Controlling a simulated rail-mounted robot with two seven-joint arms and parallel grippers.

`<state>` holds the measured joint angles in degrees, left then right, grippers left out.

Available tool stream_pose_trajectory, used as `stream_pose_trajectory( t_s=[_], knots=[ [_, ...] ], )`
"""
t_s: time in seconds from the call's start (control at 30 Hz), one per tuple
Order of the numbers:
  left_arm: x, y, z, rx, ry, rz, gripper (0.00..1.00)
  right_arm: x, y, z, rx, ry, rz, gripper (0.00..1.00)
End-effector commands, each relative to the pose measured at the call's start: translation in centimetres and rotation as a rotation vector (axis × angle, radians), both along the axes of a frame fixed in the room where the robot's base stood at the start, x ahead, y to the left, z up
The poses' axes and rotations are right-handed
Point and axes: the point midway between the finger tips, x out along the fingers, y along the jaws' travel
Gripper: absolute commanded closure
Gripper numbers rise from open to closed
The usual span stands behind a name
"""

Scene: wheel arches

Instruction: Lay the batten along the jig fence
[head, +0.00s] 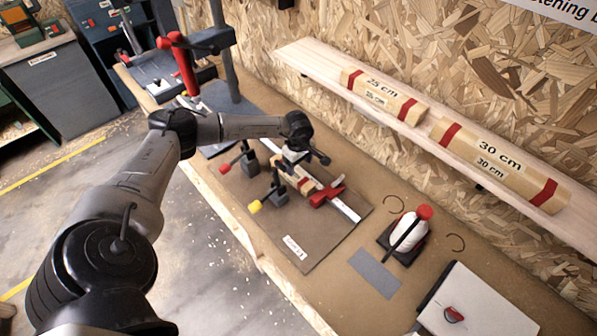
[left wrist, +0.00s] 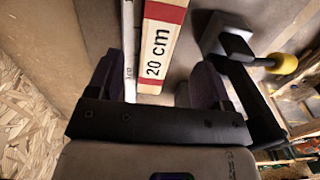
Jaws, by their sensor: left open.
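The wooden batten (left wrist: 156,58), marked 20 cm with red bands, lies on the jig board (head: 325,240) in the left wrist view. It partly shows under my gripper in the head view (head: 305,185). The pale metal jig fence (head: 346,210) runs alongside it, and shows as a narrow strip in the left wrist view (left wrist: 128,45). Batten and fence look close and nearly parallel; I cannot tell if they touch. My left gripper (head: 296,162) is open over the jig, its fingers (left wrist: 156,88) on either side of the batten and fence in the picture. My right gripper is out of view.
Toggle clamps with a yellow tip (head: 255,206) and a red tip (head: 225,169) stand on the jig's near side. A red stop (head: 326,194) sits by the fence. Longer battens (head: 382,97) lie on the shelf. A red-knobbed tool (head: 407,235) stands right of the jig.

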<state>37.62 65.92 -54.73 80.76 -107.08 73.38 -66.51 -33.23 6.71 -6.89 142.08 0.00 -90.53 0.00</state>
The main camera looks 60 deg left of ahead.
Motion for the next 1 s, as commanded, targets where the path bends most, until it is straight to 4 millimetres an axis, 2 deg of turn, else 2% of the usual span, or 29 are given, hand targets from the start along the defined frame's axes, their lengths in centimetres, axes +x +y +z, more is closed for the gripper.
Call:
stream_pose_trajectory(
  t_s=[0.1,0.3,0.47,0.57,0.67,0.77,0.8,0.9,1.0],
  knots=[
    [0.1,0.0,2.2,0.001,-0.005,0.000,0.27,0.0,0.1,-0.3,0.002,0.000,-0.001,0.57],
    [0.1,0.0,4.9,0.000,-0.003,0.000,0.27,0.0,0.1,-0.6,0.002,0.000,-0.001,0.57],
    [0.1,-0.3,5.9,-0.007,-0.005,0.000,0.27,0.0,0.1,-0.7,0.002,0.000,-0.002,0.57],
    [0.6,-2.5,5.4,-0.067,-0.033,-0.003,0.27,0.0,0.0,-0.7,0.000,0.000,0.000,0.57],
    [1.7,-7.9,4.0,-0.223,-0.104,0.009,0.27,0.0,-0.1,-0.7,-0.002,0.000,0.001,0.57],
    [2.6,-16.3,2.9,-0.494,-0.196,0.075,0.27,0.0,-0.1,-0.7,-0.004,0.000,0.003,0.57],
    [2.8,-20.2,2.9,-0.633,-0.229,0.127,0.27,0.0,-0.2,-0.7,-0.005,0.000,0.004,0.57],
    [2.8,-28.2,4.5,-0.985,-0.277,0.318,0.27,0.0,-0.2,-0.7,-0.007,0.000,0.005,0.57],
    [2.6,-33.5,7.2,-1.317,-0.277,0.580,0.27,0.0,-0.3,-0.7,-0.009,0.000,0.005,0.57]
  ],
)
